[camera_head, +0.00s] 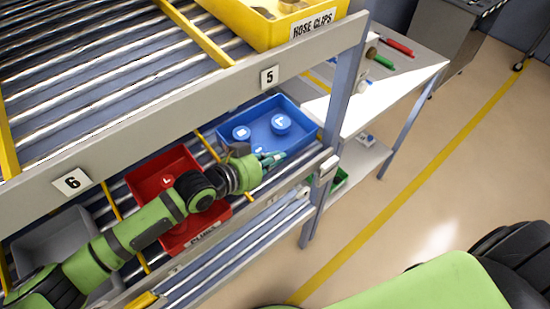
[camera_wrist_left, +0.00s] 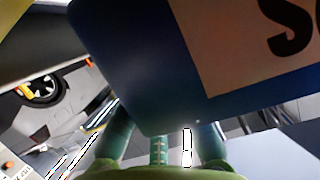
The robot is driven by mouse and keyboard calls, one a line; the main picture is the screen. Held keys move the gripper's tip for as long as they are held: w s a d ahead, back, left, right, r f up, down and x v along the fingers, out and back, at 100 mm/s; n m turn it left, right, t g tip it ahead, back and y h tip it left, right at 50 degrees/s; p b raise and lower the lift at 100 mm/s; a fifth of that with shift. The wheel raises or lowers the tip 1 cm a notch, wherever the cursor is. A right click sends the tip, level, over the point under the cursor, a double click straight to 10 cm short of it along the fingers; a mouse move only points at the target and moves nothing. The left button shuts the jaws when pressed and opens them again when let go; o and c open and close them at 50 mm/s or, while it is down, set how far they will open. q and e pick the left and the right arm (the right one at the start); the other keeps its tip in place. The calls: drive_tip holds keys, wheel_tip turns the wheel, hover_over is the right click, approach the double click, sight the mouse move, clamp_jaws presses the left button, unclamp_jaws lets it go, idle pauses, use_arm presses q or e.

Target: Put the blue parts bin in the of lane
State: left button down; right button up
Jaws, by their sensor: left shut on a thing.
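The blue parts bin (camera_head: 299,141) is in the head view, in the lower rack level below the "5" plate, right of the red bin. It holds a few round blue pieces. My left gripper (camera_head: 272,158) is at the bin's near side, shut on its edge. In the left wrist view the bin's blue wall (camera_wrist_left: 150,70) and part of its pale label fill the upper middle, just beyond the left gripper's fingers (camera_wrist_left: 160,148). Whether the bin rests on the rollers or hangs just above them cannot be told. My right gripper is not in view.
A red bin (camera_head: 148,183) and a grey bin (camera_head: 50,243) stand in lanes to the left. Yellow dividers separate the lanes. The upper shelf beam (camera_head: 200,108) and a rack post (camera_head: 343,85) are close by. A yellow bin (camera_head: 262,32) sits above. A white table (camera_head: 405,65) stands right.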

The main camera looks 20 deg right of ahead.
use_arm(q)
drive_tip(key=shift+r, duration=0.1)
drive_tip(key=c, duration=1.3)
unclamp_jaws()
wheel_tip(320, 180, up, 10)
